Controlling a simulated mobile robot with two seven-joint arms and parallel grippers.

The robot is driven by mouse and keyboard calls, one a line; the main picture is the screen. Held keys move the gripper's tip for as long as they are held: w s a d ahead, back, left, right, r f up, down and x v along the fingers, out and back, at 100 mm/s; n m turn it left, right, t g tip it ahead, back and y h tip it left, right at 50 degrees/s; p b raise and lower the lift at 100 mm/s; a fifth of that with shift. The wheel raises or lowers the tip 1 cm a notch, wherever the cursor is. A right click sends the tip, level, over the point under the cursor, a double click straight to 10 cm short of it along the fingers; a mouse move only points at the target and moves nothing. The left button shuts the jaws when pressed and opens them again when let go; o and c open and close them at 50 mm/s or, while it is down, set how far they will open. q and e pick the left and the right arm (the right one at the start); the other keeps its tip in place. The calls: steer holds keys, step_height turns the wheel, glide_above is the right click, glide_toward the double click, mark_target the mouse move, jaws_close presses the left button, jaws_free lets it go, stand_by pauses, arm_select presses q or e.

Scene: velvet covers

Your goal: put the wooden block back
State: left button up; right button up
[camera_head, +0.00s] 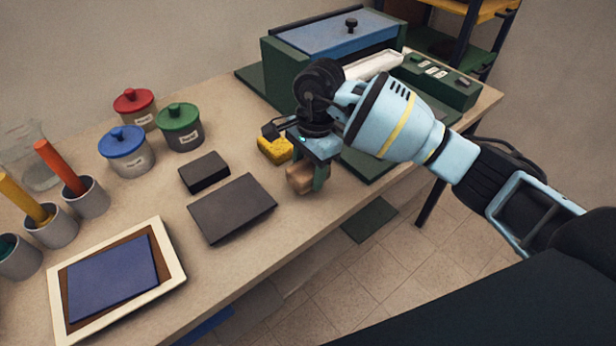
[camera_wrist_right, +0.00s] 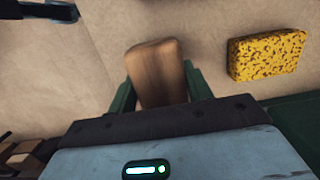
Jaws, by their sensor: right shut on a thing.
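The wooden block (camera_head: 298,179) is a small brown block with rounded edges. My right gripper (camera_head: 308,178) is shut on it, over the table near its front edge. In the right wrist view the wooden block (camera_wrist_right: 157,74) sits between the green fingers of my right gripper (camera_wrist_right: 160,88). I cannot tell whether the block touches the table. A yellow speckled sponge (camera_head: 275,149) lies on the table just behind it; it also shows in the right wrist view (camera_wrist_right: 267,55), apart from the block. My left gripper is not in view.
A dark grey slab (camera_head: 232,208) and a black block (camera_head: 204,171) lie left of my right gripper. Lidded jars (camera_head: 180,127) stand behind them. A framed blue panel (camera_head: 113,278) lies front left, beside grey cups (camera_head: 85,198). A green box (camera_head: 335,45) stands behind my right arm.

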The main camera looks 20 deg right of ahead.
steer(key=shift+w, duration=0.25)
steer(key=shift+f, duration=1.75)
steer(key=shift+f, duration=0.1)
steer(key=shift+f, duration=0.1)
steer(key=o, duration=1)
steer(key=shift+c, duration=0.2)
